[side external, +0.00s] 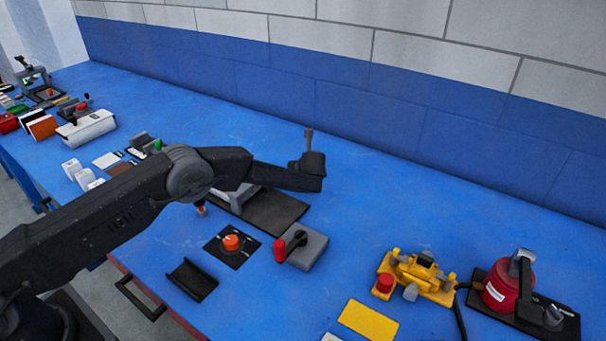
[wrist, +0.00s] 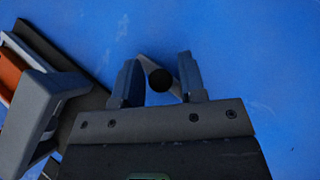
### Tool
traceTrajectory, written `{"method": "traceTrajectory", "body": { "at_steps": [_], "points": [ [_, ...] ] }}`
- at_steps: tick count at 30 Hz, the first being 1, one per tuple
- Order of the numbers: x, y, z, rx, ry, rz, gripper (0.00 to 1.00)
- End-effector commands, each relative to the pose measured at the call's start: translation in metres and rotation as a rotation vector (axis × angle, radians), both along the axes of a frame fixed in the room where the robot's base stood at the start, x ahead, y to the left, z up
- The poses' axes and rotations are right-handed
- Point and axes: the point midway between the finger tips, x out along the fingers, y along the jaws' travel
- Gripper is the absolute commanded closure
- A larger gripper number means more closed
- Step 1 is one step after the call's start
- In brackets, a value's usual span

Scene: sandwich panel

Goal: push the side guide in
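I cannot single out the side guide with certainty. A dark base plate (side external: 277,211) with a grey upright frame lies under my arm in the side view, partly hidden by it. In the wrist view the grey frame (wrist: 38,105) is at the left, with an orange piece (wrist: 10,72) beside it. My gripper (wrist: 159,82) has its two fingers apart, with a grey rod with a round black end (wrist: 160,79) between them. Whether the fingers touch the rod is unclear. In the side view a short upright post (side external: 309,141) shows at my gripper's end.
An orange knob (side external: 231,242) on a black plate, a grey block with a red-tipped lever (side external: 306,250) and a black channel (side external: 192,280) stand in front. A yellow fixture (side external: 420,278) and a red device (side external: 508,288) are at the right. Blue table behind is clear.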

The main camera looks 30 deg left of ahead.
Motion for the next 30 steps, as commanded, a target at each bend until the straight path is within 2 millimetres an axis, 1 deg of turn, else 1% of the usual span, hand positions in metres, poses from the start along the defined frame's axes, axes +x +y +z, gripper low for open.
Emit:
{"method": "traceTrajectory", "body": {
  "at_steps": [1, 9, 11, 12, 21, 23, 30],
  "points": [
    [0.0, 0.0, 0.0, 0.0, 0.0, 0.0, 0.67],
    [0.0, -0.001, 0.0, -0.002, -0.002, -0.002, 0.93],
    [0.0, -0.001, 0.0, -0.002, -0.002, -0.003, 0.99],
    [0.001, -0.001, 0.0, -0.003, -0.003, -0.004, 1.0],
    [-0.002, -0.002, 0.001, -0.002, -0.004, -0.004, 1.0],
    [-0.006, -0.002, 0.001, -0.001, -0.004, -0.004, 1.0],
    [-0.03, -0.001, 0.0, 0.0, -0.002, 0.0, 1.0]
  ]
}}
